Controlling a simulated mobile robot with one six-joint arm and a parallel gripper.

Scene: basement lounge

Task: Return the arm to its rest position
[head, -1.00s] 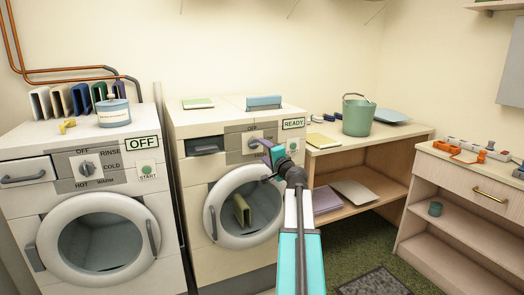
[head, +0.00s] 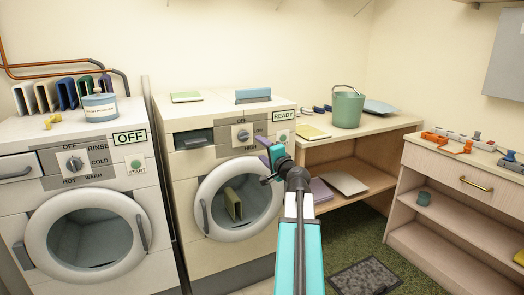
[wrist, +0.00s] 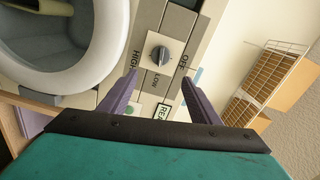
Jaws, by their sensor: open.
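My arm, teal and white with a dark wrist, reaches up from the bottom of the head view. My gripper (head: 268,152) is open in front of the right-hand machine marked READY. In the wrist view its two purple fingers (wrist: 160,92) stand apart with nothing between them. The machine's dial (wrist: 159,53) shows beyond the gap between them. I cannot tell exactly how far the fingers are from the panel.
The right machine (head: 183,225) has a round door with a yellowish thing (head: 232,204) behind it. The left machine (head: 165,268) reads OFF. A green bucket (head: 347,110) stands on the wooden bench (head: 385,126). A drawer cabinet (head: 440,174) is at right. Green floor shows between.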

